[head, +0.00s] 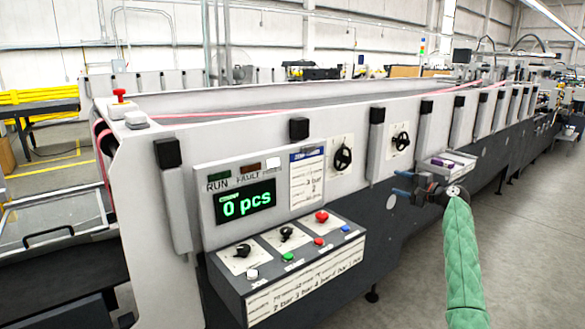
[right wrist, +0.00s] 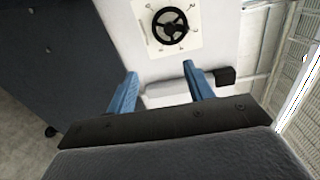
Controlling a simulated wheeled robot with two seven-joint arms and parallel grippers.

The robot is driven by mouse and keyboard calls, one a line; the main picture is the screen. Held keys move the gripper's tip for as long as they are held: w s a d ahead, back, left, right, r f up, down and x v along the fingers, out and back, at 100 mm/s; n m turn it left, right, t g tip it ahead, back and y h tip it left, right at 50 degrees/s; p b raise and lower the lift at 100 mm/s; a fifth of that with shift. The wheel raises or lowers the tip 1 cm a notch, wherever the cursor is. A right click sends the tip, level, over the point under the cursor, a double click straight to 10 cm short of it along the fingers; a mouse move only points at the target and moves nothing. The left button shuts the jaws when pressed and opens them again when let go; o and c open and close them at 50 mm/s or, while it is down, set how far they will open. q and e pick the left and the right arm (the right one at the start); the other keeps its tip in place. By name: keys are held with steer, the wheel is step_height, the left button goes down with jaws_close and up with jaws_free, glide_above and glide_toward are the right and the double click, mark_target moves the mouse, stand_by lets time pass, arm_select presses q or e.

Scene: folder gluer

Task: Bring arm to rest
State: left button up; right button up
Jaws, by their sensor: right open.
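My right gripper (head: 402,183) reaches in from the right in the head view, on the green-sleeved arm. Its blue fingers are apart and empty, in front of the machine's side, low and left of a small ledge. In the right wrist view the two blue fingers of the right gripper (right wrist: 160,88) are spread with nothing between them. A black handwheel on a white dial plate (right wrist: 170,27) lies beyond the fingertips, apart from them. My left gripper is not in view.
The folder gluer (head: 250,135) runs from front left to back right. Its control box (head: 290,265) juts out with knobs and buttons, below a display (head: 245,205) reading "0 pcs". A small ledge (head: 447,168) holds a purple item. Grey floor (head: 530,250) is free at right.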

steer(key=s+a+r+n+g+h, duration=0.1)
steer(key=s+r+n+h, duration=0.2)
steer(key=n+h, duration=0.3)
steer(key=s+a+f+n+g+h, duration=0.2)
steer(key=s+a+f, duration=0.2)
steer(key=s+f, duration=0.7)
steer(key=s+a+f+n+g+h, duration=0.15)
steer(key=s+a+f, duration=0.5)
steer(key=f, duration=0.65)
steer(key=s+a+f+n+g+h, duration=0.1)
steer(key=s+a+f+n, duration=0.2)
steer(key=s+f, duration=0.9)
steer(key=s+a+f+g, duration=0.2)
steer(key=s+f, duration=0.7)
steer(key=s, duration=0.4)
steer(key=s+a+f+g, duration=0.2)
steer(key=s+f, duration=0.7)
steer(key=s, duration=0.5)
steer(key=s+a+f+g, duration=0.2)
steer(key=s+f, duration=0.7)
steer(key=s, duration=0.5)
steer(key=shift+a+g, duration=0.35)
steer(key=shift+a, duration=0.3)
